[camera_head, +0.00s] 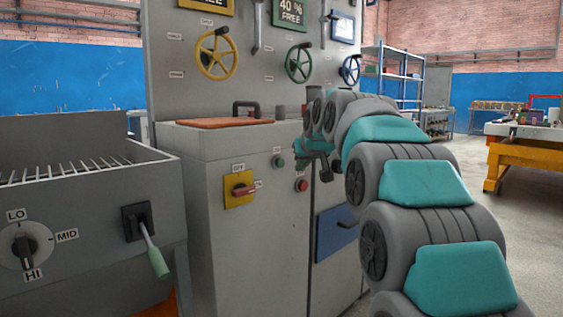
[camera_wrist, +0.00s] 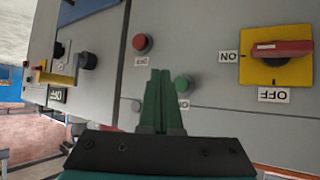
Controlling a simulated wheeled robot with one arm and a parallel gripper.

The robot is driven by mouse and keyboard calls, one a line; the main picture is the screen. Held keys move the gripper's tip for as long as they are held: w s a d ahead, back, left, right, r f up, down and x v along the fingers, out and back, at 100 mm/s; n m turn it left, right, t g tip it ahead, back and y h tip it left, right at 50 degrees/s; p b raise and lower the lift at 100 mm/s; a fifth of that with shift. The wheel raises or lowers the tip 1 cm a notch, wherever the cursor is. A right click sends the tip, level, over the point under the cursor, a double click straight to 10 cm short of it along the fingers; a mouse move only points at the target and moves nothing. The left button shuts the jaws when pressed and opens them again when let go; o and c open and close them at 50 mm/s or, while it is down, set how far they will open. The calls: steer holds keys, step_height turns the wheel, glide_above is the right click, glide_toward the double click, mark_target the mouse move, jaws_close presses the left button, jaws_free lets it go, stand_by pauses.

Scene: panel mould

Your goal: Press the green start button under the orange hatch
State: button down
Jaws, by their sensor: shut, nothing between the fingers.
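The orange hatch (camera_head: 222,123) lies flat on top of the grey cabinet, with a dark handle at its back. The green start button (camera_head: 279,162) is on the cabinet front below it. In the wrist view, the green button (camera_wrist: 183,85) shows just right of my gripper's fingers (camera_wrist: 160,73), which are shut with nothing between them. The fingers partly overlap the button's left side in that picture; I cannot tell whether they touch it. In the head view, my gripper (camera_head: 299,164) is right of the button, near the cabinet front.
A red button (camera_head: 302,185) sits lower right of the green one; it also shows in the wrist view (camera_wrist: 142,43). A yellow-plated rotary switch (camera_head: 241,190) with a red handle is to the left. A blue panel (camera_head: 336,232) is lower right. A grey machine (camera_head: 80,220) stands left.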

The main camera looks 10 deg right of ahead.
mark_target(280, 163)
steer(key=w+a, duration=0.1)
steer(key=w+a+p, duration=0.1)
steer(key=w, duration=0.1)
steer(key=shift+w+a, duration=0.1)
steer(key=shift+a, duration=0.05)
stand_by(1.5)
stand_by(0.5)
steer(key=shift+w+a+p, duration=0.25)
steer(key=shift+w+p, duration=0.1)
steer(key=shift+p, duration=0.1)
steer(key=shift+w+a, duration=0.25)
steer(key=shift+w, duration=0.1)
stand_by(0.7)
steer(key=shift+s+d, duration=0.1)
steer(key=shift+s, duration=0.05)
steer(key=shift+s+d+r, duration=0.1)
steer(key=shift+s+d, duration=0.3)
steer(key=shift+s, duration=0.15)
